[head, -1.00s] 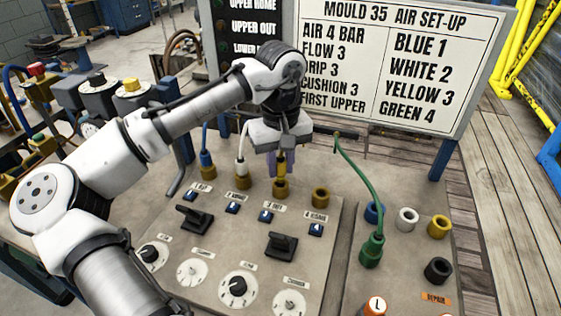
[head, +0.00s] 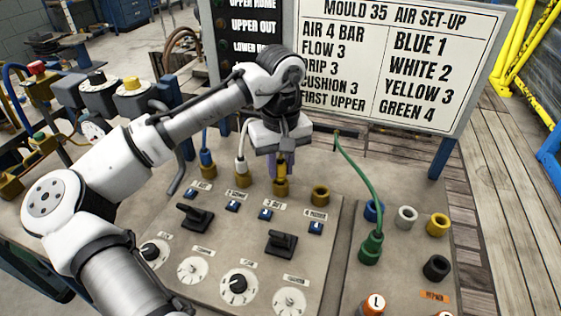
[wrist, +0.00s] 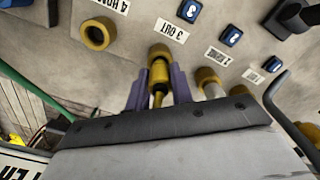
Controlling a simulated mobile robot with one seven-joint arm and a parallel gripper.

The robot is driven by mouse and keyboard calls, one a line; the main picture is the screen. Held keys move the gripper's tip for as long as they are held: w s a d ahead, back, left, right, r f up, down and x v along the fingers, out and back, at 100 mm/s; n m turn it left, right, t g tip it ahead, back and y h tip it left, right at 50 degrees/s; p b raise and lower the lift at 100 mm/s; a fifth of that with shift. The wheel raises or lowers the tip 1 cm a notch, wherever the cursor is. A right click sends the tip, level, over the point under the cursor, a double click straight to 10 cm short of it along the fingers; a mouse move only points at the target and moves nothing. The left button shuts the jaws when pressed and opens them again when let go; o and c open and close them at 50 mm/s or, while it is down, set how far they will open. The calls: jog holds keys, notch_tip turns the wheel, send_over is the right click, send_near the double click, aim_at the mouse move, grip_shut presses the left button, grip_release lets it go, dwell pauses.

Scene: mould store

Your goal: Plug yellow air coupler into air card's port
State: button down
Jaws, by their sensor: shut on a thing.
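The air card (head: 385,65) stands at the back and reads BLUE 1, WHITE 2, YELLOW 3, GREEN 4. My gripper (head: 280,165) is shut on the yellow coupler (head: 281,171), also seen between the purple fingers in the wrist view (wrist: 158,78). The coupler is upright over the brass port 3 (head: 280,188), labelled 3 OUT in the wrist view. Its lower end meets the port's mouth (wrist: 160,51); how deep it sits I cannot tell. A blue coupler (head: 206,157) stands in port 1 and a white one (head: 241,166) in port 2. Port 4 (head: 320,196) is empty.
The green coupler (head: 371,246) with its hose stands on the right panel beside blue (head: 374,211), white (head: 406,217), yellow (head: 438,224) and black (head: 436,267) rings. Black levers (head: 281,243) and dials lie in front of the ports. The white coupler's hose is close to my gripper.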

aim_at(280, 159)
jog(key=shift+f, duration=0.8)
dwell(1.3)
jog(key=c, duration=0.7)
grip_release()
jog(key=shift+c, duration=0.2)
jog(key=shift+r, duration=0.15)
notch_tip(280, 159, up, 7)
jog(key=p, duration=0.7)
jog(key=shift+r+p, duration=0.2)
jog(key=shift+p, duration=0.1)
jog(key=shift+f, duration=0.1)
